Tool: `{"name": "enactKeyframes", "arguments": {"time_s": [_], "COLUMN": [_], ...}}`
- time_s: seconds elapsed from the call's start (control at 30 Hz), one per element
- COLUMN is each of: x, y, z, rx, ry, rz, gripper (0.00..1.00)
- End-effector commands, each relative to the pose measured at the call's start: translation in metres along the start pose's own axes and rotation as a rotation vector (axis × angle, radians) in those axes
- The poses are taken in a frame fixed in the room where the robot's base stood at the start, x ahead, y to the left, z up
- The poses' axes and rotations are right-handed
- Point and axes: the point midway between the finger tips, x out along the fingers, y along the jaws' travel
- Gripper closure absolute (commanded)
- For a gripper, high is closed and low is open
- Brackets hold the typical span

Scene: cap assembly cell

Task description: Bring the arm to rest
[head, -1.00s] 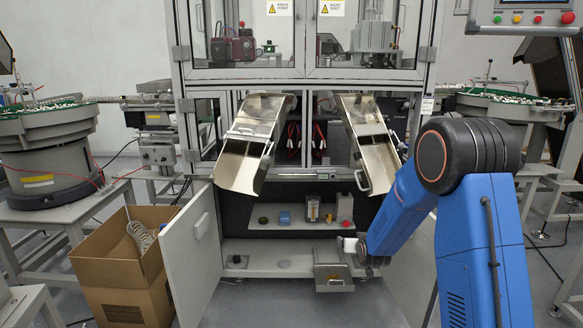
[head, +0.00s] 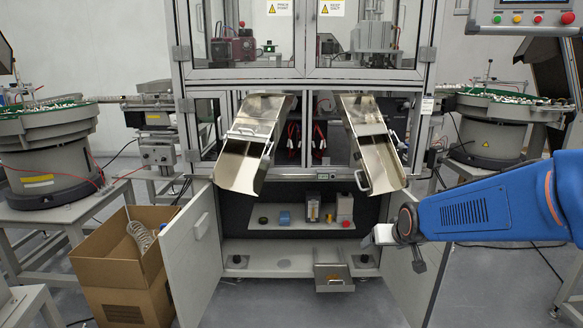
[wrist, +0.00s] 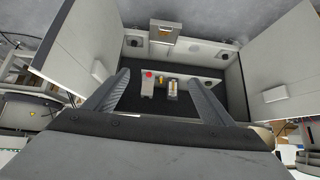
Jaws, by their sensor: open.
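My gripper (head: 392,245) is at the right in the head view, in front of the open right door of the lower cabinet. Its blue arm reaches in from the right edge. In the wrist view my gripper (wrist: 160,92) shows two dark fingers spread wide apart with nothing between them. Beyond the fingers the wrist camera looks into the open cabinet, upside down. The gripper is clear of the shelf and of the small items there.
The left door (head: 192,262) and right door (head: 410,275) stand open. Two metal chutes (head: 238,165) (head: 378,150) hang above. The shelf (head: 290,222) holds several small items. A cardboard box (head: 110,275) stands at left. Bowl feeders (head: 45,150) (head: 490,135) flank the machine.

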Motion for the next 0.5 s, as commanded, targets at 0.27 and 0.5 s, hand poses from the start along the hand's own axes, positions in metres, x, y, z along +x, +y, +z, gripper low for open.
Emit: {"name": "enactKeyframes", "arguments": {"time_s": [0.27, 0.5], "x": [-0.078, -0.137], "y": [0.005, 0.008], "z": [0.05, 0.102], "rx": [-0.003, -0.006], "ry": [-0.089, -0.171], "rz": [0.006, 0.012], "gripper": [0.23, 0.23]}}
